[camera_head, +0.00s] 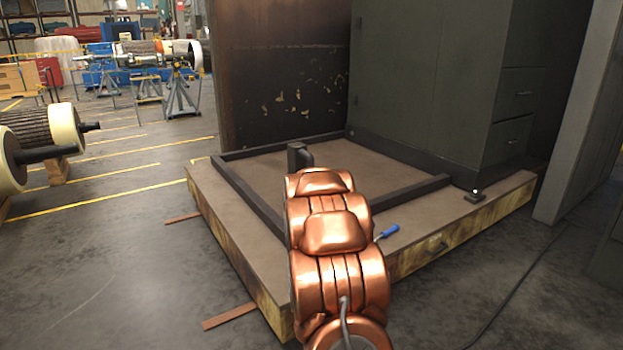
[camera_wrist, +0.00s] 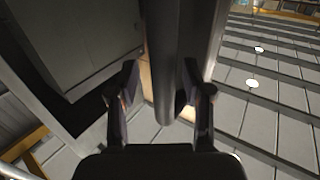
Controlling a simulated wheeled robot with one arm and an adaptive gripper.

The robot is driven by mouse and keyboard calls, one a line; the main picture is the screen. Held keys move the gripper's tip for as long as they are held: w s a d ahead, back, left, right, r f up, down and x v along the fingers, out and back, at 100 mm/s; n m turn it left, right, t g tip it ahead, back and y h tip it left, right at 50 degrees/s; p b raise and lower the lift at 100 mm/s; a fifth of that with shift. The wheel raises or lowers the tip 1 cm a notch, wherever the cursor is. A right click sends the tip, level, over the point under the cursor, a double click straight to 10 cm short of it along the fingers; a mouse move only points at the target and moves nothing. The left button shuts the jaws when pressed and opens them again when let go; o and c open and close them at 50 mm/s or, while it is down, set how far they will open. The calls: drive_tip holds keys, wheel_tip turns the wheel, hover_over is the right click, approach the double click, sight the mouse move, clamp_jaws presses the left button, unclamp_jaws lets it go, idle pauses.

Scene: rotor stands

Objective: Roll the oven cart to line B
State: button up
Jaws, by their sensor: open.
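In the wrist view my gripper (camera_wrist: 160,78) is open, with one dark finger on each side of a thick dark bar (camera_wrist: 178,45). The bar runs between the fingers, and I cannot tell whether they touch it. In the head view my copper-coloured arm reaches forward over a low wooden-edged platform (camera_head: 225,210) with a dark raised frame (camera_head: 410,190). My fingers are not clear there. No oven cart can be named for sure; a tall dark green cabinet (camera_head: 430,75) and a brown scorched panel (camera_head: 285,90) stand behind the frame. No line B marking can be read.
A blue-handled tool (camera_head: 388,232) lies on the platform beside my arm. A grey post (camera_head: 580,120) stands at the right, with a cable on the floor. Rotors (camera_head: 45,130) stand at the left. Grey floor with yellow lines (camera_head: 110,182) is free between them and the platform.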

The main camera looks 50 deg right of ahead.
drive_tip(key=v, duration=1.1)
drive_tip(key=shift+s+a, duration=0.1)
idle(0.5)
drive_tip(key=a+f+n+g+y, duration=0.15)
drive_tip(key=a+f+y, duration=0.25)
drive_tip(key=a, duration=0.7)
drive_tip(key=a+f+n+g+y, duration=0.15)
drive_tip(key=a+f+y, duration=0.3)
drive_tip(key=a, duration=0.65)
drive_tip(key=s+a+f+n+g+y, duration=0.2)
drive_tip(key=s+a+g+y, duration=0.1)
drive_tip(key=s+a, duration=0.6)
drive_tip(key=s+a+f+n+g+y, duration=0.2)
drive_tip(key=s+a+n+g, duration=0.15)
drive_tip(key=s+a, duration=0.55)
drive_tip(key=s+a+r+n+g+p, duration=0.1)
drive_tip(key=s+a+r+g, duration=0.15)
drive_tip(key=s, duration=0.55)
drive_tip(key=s+a+r+g, duration=0.1)
drive_tip(key=s+a+g, duration=0.15)
drive_tip(key=s, duration=0.45)
drive_tip(key=s+p+v, duration=0.3)
drive_tip(key=p+v, duration=0.9)
drive_tip(key=s+r+p+v, duration=0.1)
drive_tip(key=s+p+v, duration=0.1)
drive_tip(key=p+v, duration=1)
drive_tip(key=shift+s+d+r+t, duration=0.2)
drive_tip(key=shift+s+r+t, duration=0.3)
drive_tip(key=shift+s, duration=0.3)
